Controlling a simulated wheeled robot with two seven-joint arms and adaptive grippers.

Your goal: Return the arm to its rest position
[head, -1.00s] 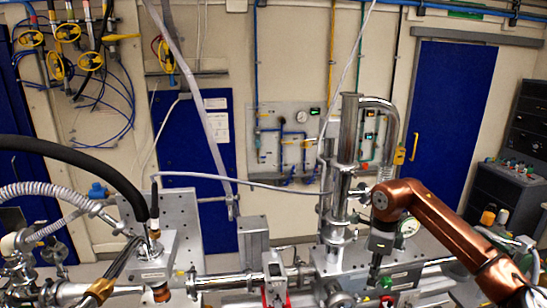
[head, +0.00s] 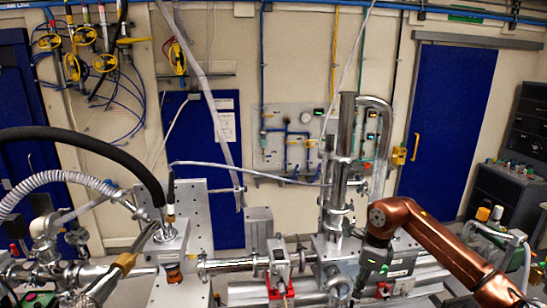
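My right arm comes in from the lower right, copper-coloured, and bends at a round joint in front of the beamline. Its dark wrist and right gripper (head: 366,272) point down, low in the picture, in front of the steel vacuum chamber (head: 331,246). The fingertips blend into the dark and grey fittings behind them. I cannot make out whether they are open or shut, or whether they touch anything. I see no held object. My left gripper is not recognisable in the view.
A vertical steel column (head: 343,150) stands just left of my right wrist. Pipes and a flanged beam tube (head: 225,264) run along the bottom. A black hose (head: 95,143) arches at the left. A blue door (head: 448,120) and a dark control console (head: 512,150) stand behind, at the right.

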